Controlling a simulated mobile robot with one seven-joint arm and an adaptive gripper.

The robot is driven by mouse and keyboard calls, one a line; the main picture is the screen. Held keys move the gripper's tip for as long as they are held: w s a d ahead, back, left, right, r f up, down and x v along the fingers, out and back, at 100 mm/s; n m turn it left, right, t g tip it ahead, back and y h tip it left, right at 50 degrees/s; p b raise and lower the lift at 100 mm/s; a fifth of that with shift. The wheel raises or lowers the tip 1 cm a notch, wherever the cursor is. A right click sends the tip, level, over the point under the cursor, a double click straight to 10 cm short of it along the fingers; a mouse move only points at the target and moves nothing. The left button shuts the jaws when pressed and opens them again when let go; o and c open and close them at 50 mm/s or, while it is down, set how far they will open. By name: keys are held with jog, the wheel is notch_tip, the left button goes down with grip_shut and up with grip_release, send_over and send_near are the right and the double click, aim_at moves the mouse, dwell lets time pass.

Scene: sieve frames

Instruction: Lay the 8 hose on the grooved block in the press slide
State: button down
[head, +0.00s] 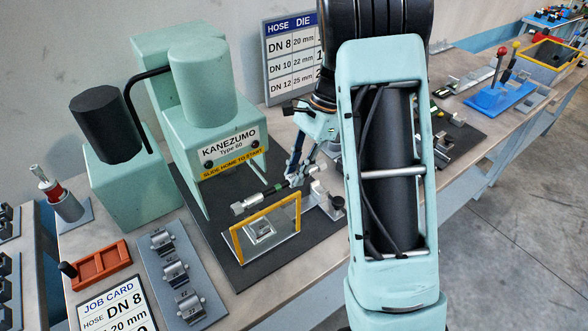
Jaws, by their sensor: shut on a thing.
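My gripper (297,176) is shut on a short hose (268,195) with a green band and a silver end fitting. The hose points down to the left, in front of the mint press (208,125). Below and left of the gripper, a small grooved block (262,231) sits in the press slide, seen through the yellow-framed guard (298,213). The hose's left end is above and behind the guard's top edge. I cannot tell how high above the block the hose is. My arm and fingers hide part of the hose.
A rack (178,285) of several grooved dies and a red tray (101,265) stand at the left. The job card (112,308) reads DN 8, 20 mm. A hose-die chart (291,58) stands behind. My arm covers the bench's middle right.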

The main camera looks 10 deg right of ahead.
jog(key=shift+s+f, duration=0.35)
jog(key=shift+f, duration=0.25)
jog(key=shift+w+f, duration=0.1)
jog(key=shift+f, duration=0.25)
jog(key=shift+r, duration=0.1)
jog(key=shift+f+b, duration=1.4)
jog(key=shift+f, duration=1.05)
jog(key=shift+f+b, duration=0.3)
jog(key=shift+f, duration=0.3)
jog(key=c, duration=1.7)
grip_release()
jog(key=shift+o, duration=0.2)
jog(key=shift+d, duration=0.1)
